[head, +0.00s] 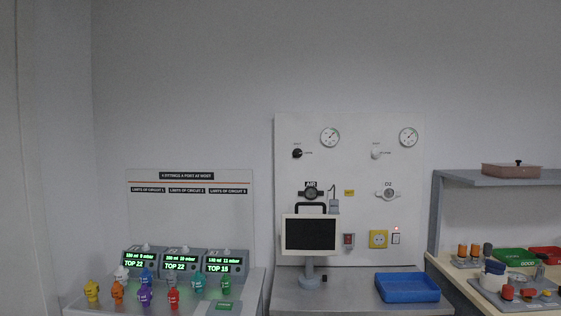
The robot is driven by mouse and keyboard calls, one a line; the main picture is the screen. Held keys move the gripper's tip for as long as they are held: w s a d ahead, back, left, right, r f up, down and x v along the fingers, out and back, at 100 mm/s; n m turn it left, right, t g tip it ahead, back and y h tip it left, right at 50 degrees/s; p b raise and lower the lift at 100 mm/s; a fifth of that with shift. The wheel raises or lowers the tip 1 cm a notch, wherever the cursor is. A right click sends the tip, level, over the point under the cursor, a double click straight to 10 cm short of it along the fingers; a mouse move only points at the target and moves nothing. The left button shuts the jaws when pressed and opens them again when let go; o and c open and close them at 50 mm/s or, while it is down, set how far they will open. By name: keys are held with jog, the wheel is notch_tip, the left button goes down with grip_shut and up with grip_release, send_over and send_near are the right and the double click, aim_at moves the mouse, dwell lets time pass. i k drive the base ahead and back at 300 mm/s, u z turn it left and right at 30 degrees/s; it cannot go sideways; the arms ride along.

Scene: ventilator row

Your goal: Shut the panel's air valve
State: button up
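In the head view a white wall panel (350,160) stands behind a grey bench. On its left side is a black valve knob (297,153) above an outlet with an AIR label (311,185). A round gauge (330,137) sits to the upper right of the black knob. A white knob (376,154) is on the right side, above an outlet with an O2 label (388,184). The small print beside the knobs is too small to read. My gripper is not in view.
A monitor on a stand (310,236) stands before the panel's lower left. A blue tray (407,287) lies on the bench (345,303). Ventilator units (184,263) and several coloured fittings (145,298) are at left. A shelf (500,178) and a cluttered table are at right.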

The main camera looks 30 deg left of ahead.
aim_at(297, 153)
jog(key=z, duration=0.05)
jog(key=k, duration=1)
jog(key=u, duration=1)
jog(key=i, duration=1.65)
